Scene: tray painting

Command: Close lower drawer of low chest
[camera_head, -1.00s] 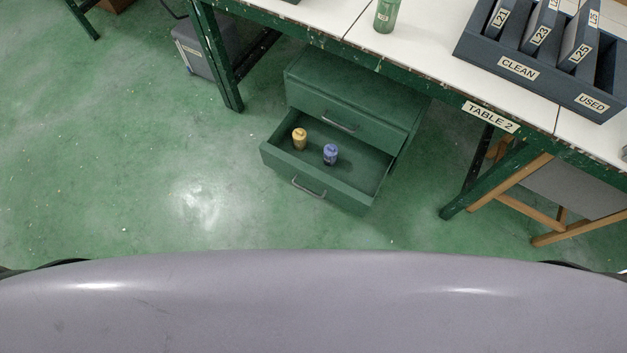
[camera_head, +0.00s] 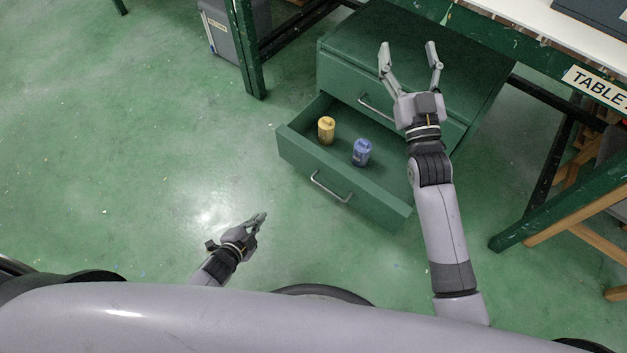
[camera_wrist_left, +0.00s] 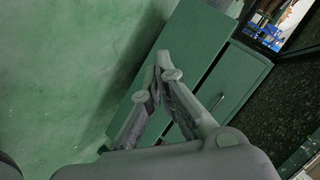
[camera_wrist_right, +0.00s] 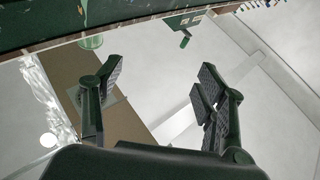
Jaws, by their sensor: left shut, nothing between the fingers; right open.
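The low green chest (camera_head: 335,75) stands under the table, with its upper drawer (camera_head: 345,88) shut. Its lower drawer (camera_head: 300,155) is pulled out and has a metal handle (camera_head: 329,188) on its front. A yellow bottle (camera_head: 326,130) and a blue bottle (camera_head: 362,152) stand in it. My left gripper (camera_head: 262,218) is shut and empty, in front of the drawer and left of the handle. In the left wrist view, my left gripper (camera_wrist_left: 158,72) points at the green chest (camera_wrist_left: 195,45). My right gripper (camera_head: 409,48) is open and empty above the chest; it also shows in the right wrist view (camera_wrist_right: 158,75).
The table (camera_head: 500,40) with green legs reaches over the chest. A grey case (camera_head: 220,30) stands behind the left table leg (camera_head: 245,60). Wooden legs (camera_head: 565,220) are at the right. The floor left of the drawer is clear.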

